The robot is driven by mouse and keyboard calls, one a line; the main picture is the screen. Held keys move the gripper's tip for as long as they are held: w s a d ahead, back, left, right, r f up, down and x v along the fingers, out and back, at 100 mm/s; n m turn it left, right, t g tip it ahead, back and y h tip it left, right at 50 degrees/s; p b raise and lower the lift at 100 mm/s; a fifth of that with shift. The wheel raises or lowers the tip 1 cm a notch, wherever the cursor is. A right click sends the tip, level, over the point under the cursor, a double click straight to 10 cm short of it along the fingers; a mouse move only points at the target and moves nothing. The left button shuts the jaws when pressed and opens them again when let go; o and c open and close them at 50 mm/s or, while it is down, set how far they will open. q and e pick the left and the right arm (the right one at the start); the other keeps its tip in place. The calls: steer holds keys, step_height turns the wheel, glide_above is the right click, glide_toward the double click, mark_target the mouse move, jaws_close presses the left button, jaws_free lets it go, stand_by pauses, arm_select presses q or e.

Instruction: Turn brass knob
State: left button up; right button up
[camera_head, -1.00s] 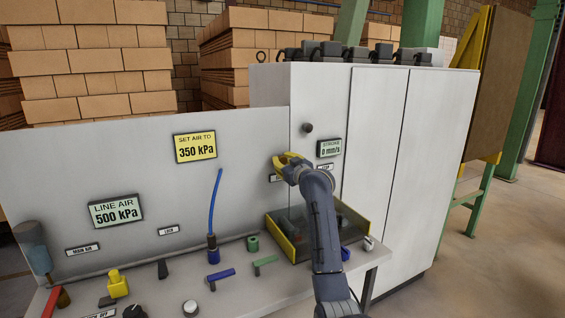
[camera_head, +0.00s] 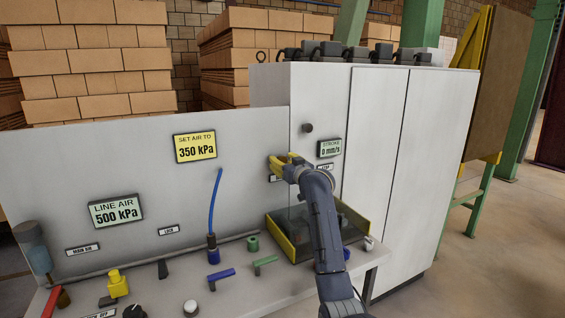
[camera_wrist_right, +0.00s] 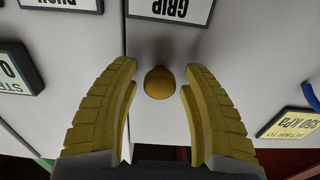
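The brass knob (camera_wrist_right: 158,83) is a small round orange-gold ball on the grey panel in the right wrist view, beside an upside-down GRIP label (camera_wrist_right: 170,9). My right gripper (camera_wrist_right: 160,72) has two ribbed yellow fingers, spread open. The knob shows between them, with a visible gap on each side, and no contact is seen. In the head view my right gripper (camera_head: 286,160) is at the grey panel and hides the knob. My left gripper is not in view.
A yellow sign (camera_head: 195,147) reads SET AIR TO 350 kPa, and a display (camera_head: 116,211) reads LINE AIR 500 kPa. A yellow-edged clear box (camera_head: 280,241) stands below my right gripper. Valves, including a blue handle (camera_head: 221,275), crowd the bench. A dark knob (camera_head: 307,128) is above right.

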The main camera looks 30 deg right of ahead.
steer(key=shift+o, duration=0.4)
steer(key=s+a, duration=0.1)
steer(key=s, duration=1.1)
steer(key=shift+a, duration=0.15)
